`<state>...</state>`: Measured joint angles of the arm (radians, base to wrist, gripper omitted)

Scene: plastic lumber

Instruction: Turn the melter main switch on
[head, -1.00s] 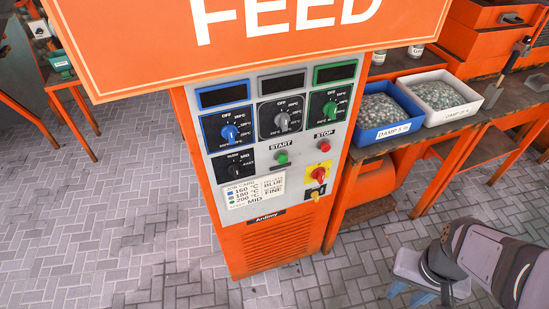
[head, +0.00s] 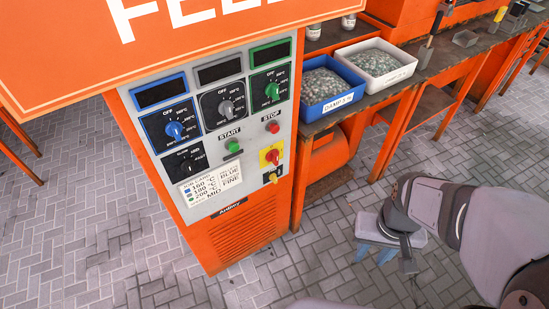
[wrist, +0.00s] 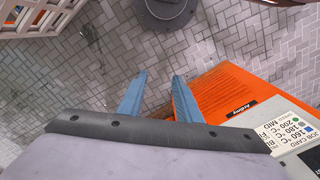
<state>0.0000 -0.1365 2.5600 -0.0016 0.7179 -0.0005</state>
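The orange melter cabinet (head: 216,240) stands left of centre in the head view with a grey control panel. A red rotary switch on a yellow plate (head: 264,163) sits at the panel's lower right, below the red STOP button (head: 272,128). It looks like the main switch; its exact setting is too small to tell. My gripper (head: 374,254) is low over the floor, right of the cabinet and apart from it. In the wrist view its two blue fingers (wrist: 159,75) are spread with nothing between them. The switch does not show there.
The panel also has a green START button (head: 233,146), dials, dark displays and a job card (head: 210,186). A workbench right of the cabinet carries a blue bin (head: 329,105) and a white bin (head: 374,84). A large orange sign hangs in front above. Paved floor is clear.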

